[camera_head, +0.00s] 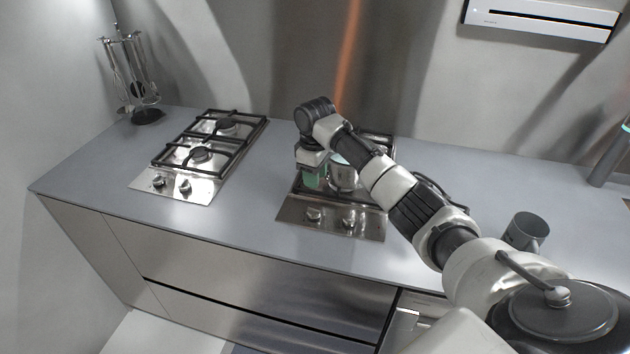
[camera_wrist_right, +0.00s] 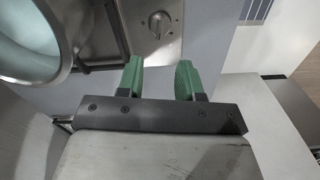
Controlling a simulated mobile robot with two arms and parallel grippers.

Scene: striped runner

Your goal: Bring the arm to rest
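My right arm reaches in from the lower right over the counter. My right gripper (camera_head: 314,178) points down in front of the right-hand cooktop, beside a metal pot (camera_head: 343,178). In the right wrist view its two green fingers (camera_wrist_right: 159,75) stand apart with nothing between them, so it is open and empty. The pot also shows there (camera_wrist_right: 38,45), its round rim to the left of the fingers and apart from them. The arm hides part of the pot and the cooktop in the head view. My left gripper is not in view.
The right-hand cooktop (camera_head: 300,211) lies under the arm. A second, bare cooktop (camera_head: 172,187) is at left. A utensil stand (camera_head: 147,115) is at the back left. A dark mug (camera_head: 524,231) stands on the counter (camera_head: 240,215) near the arm. The counter between the cooktops is clear.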

